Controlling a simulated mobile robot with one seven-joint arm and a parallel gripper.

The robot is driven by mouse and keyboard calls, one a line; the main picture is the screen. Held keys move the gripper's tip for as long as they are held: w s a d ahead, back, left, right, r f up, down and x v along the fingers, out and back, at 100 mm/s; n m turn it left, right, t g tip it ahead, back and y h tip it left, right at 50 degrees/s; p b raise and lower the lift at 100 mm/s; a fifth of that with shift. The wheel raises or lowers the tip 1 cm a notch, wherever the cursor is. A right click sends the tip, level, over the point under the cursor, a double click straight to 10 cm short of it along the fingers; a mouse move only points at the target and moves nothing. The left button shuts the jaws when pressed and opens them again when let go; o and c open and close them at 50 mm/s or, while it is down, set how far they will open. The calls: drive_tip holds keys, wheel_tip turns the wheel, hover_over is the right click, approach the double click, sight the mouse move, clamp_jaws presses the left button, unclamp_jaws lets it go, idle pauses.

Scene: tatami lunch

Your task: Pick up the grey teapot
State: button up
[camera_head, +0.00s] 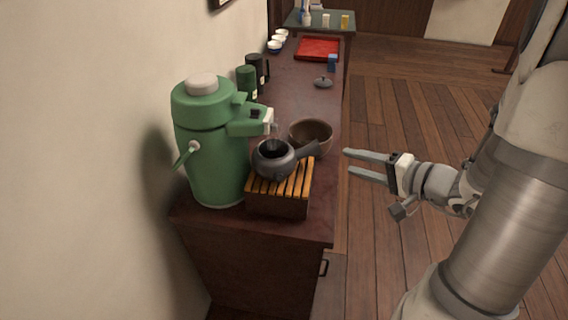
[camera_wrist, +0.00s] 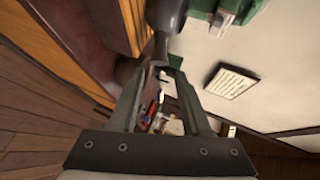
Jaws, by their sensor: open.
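The grey teapot (camera_head: 275,163) stands on a slatted wooden stand (camera_head: 278,203) near the front of the counter. Its top shows a dark opening, and its side handle (camera_head: 308,149) points right. My gripper (camera_head: 348,160) is open and empty, just right of the handle and the counter edge, with its fingers pointing left towards the pot. In the wrist view the dark teapot (camera_wrist: 168,14) is at the top, with its handle reaching down towards the gap between my fingertips (camera_wrist: 165,72). I cannot tell whether the fingers touch the handle.
A green dispenser (camera_head: 212,145) stands left of the teapot. A brown bowl (camera_head: 311,134) is close behind the handle. A small grey lid (camera_head: 323,82), dark canisters and a red tray (camera_head: 318,48) lie farther back. The floor (camera_head: 400,110) right of the counter is clear.

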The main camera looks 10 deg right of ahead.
sight(288, 163)
drive_tip(key=b+x, duration=0.2)
drive_tip(key=x, duration=1.5)
drive_tip(key=shift+w+f, duration=0.15)
drive_tip(key=shift+f, duration=0.05)
clamp_jaws()
